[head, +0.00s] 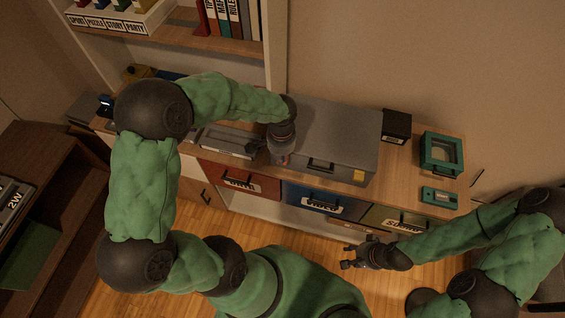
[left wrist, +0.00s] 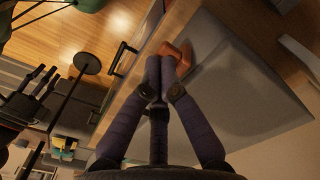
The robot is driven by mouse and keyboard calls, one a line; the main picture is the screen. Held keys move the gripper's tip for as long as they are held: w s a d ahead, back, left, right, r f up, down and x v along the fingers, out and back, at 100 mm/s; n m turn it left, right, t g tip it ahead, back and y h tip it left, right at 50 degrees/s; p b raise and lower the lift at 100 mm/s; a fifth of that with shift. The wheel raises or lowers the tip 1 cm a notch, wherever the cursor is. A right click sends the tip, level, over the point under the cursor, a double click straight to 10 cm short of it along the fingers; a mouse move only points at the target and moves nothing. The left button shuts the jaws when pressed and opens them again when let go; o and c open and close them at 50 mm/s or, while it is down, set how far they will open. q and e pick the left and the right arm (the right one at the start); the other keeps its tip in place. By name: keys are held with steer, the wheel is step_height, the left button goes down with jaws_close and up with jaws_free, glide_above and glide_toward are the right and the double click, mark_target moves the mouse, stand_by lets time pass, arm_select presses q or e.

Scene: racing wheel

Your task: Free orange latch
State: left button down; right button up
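The orange latch (left wrist: 180,56) shows in the left wrist view at the edge of a grey case (left wrist: 235,95). My left gripper (left wrist: 160,76) has its two fingers side by side, with the tips right at the latch. The tips overlap part of the latch, and I cannot tell whether they touch it. Nothing is visible between the fingers. In the head view the grey case (head: 325,127) lies closed on the cabinet top, and my left gripper (head: 281,157) is at its left front corner. My right gripper (head: 347,257) is empty, fingers apart, over the floor in front of the cabinet.
A yellow latch (head: 358,174) is at the case's right front. A black box (head: 396,125), a green-framed box (head: 441,153) and a small teal device (head: 439,196) stand to the right. A grey tray (head: 228,141) lies left. Labelled drawers (head: 237,181) are below.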

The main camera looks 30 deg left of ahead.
arm_select(q)
steer(key=shift+s+f, duration=0.25)
steer(key=shift+f, duration=0.1)
steer(key=shift+r, duration=0.1)
steer(key=shift+r+p, duration=0.35)
steer(key=shift+r, duration=0.15)
step_height(320, 180, up, 9)
steer(key=s+p, duration=0.2)
steer(key=p, duration=0.4)
steer(key=shift+s+d+p, duration=0.35)
steer(key=shift+f, duration=0.15)
steer(key=s+d+f+n+h+b, duration=0.1)
steer(key=s+d+f+n+b, duration=0.1)
steer(key=f, duration=0.8)
steer(key=s+d+f+n+h+b, duration=0.1)
steer(key=s+d+f+b, duration=0.2)
steer(key=d+f, duration=0.4)
steer(key=s+d+f+n+h+b, duration=0.2)
steer(key=d+f+b, duration=0.3)
steer(key=f, duration=0.9)
steer(key=shift+s+f+n, duration=0.25)
steer(key=shift+s+n, duration=0.05)
steer(key=shift+s, duration=0.25)
steer(key=shift+a, duration=0.1)
